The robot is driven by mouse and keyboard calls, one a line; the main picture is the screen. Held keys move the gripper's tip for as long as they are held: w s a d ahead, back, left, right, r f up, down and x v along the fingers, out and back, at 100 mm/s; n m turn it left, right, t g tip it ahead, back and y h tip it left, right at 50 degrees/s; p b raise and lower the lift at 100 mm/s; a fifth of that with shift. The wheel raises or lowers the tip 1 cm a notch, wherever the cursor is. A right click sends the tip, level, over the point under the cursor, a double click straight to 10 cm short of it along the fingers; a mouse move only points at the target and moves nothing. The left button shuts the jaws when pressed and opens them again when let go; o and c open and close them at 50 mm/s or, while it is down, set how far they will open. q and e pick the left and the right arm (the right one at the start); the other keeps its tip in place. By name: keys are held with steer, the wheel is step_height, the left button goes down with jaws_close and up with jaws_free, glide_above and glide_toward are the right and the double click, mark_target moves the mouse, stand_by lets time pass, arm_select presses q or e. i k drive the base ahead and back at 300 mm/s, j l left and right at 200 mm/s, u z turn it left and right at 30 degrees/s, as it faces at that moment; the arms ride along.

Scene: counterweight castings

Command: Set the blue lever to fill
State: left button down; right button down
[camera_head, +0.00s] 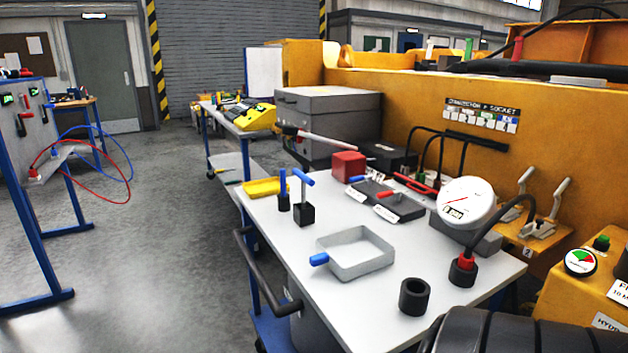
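A blue-handled lever (303,178) stands on a small black block (304,214) on the white-topped cart (270,215). Other blue grips show on a shallow grey tray (362,267) and on a dark flat block (370,192). No "fill" mark is legible, so I cannot tell which setting the lever is at.
A white round gauge (465,203), a black cup (414,296) and a red box (348,166) stand on the cart. Pale levers (556,198) are on the yellow machine (420,105) behind. Open floor (170,220) lies left of the cart.

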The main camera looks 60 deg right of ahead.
mark_target(361, 178)
steer(key=i+z, duration=0.4)
steer(key=i+j+z, duration=0.2)
steer(key=i+z, duration=0.2)
steer(key=i, duration=0.2)
steer(key=i+j+z, duration=0.4)
steer(key=i+z, duration=0.3)
steer(key=z, duration=0.15)
steer(key=i+j+z, duration=0.2)
steer(key=z, duration=0.2)
steer(key=i+j+z, duration=0.25)
steer(key=z, duration=0.2)
steer(key=i+j+z, duration=0.2)
steer(key=z, duration=0.25)
steer(key=i+j+z, duration=0.2)
steer(key=j+z, duration=0.25)
steer(key=i+j+z, duration=0.15)
steer(key=j+z, duration=0.15)
steer(key=z, duration=0.15)
steer(key=j+z, duration=0.45)
